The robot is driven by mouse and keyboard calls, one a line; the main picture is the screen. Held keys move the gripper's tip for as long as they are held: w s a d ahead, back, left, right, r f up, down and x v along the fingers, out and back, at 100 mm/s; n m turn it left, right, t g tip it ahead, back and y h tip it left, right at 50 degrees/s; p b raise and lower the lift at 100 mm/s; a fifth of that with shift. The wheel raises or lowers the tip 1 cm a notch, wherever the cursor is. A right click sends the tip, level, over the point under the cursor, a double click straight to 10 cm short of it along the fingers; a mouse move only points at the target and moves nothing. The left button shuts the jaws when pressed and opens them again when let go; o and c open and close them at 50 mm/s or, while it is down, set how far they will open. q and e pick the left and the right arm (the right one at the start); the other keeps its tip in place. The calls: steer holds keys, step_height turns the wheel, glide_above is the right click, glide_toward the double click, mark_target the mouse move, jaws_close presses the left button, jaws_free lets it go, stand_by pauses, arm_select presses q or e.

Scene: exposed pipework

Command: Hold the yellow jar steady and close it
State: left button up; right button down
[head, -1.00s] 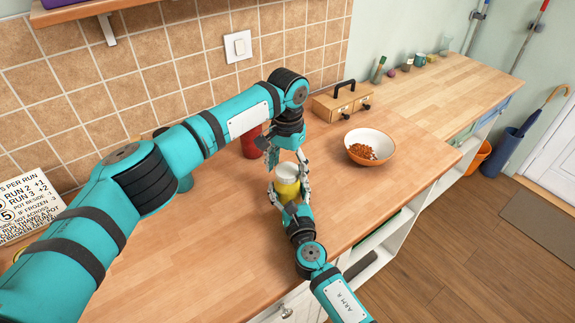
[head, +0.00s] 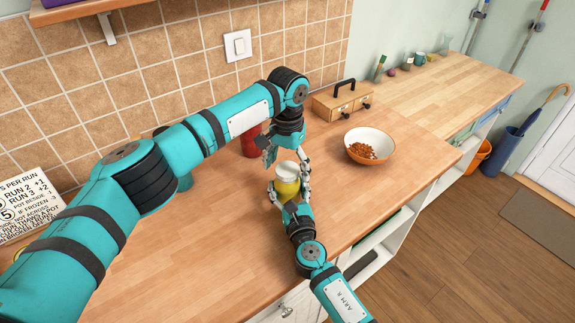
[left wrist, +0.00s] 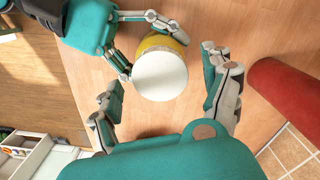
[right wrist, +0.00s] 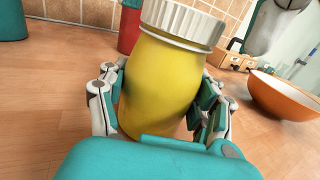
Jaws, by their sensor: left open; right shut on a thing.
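The yellow jar (head: 286,188) stands upright on the wooden counter, its white ribbed lid (right wrist: 185,22) on its mouth. Whether the lid is fully tight cannot be told. My right gripper (right wrist: 163,90) is shut around the jar's body, one finger on each side. My left gripper (head: 282,152) hangs open just above the lid. In the left wrist view the round white lid top (left wrist: 159,76) lies between its spread fingers, with gaps on both sides. Part of the jar's body is hidden by the right fingers.
A red container (head: 251,142) stands behind the jar, near the left gripper. A white and orange bowl of brown pieces (head: 370,146) is to the right. A wooden box with a black handle (head: 341,102) stands behind the bowl.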

arm_select(q)
step_height(320, 180, up, 12)
stand_by(0.5)
arm_select(e)
steer(key=shift+c, duration=0.7)
jaws_free()
steer(key=v, duration=1.2)
steer(key=shift+r, duration=0.1)
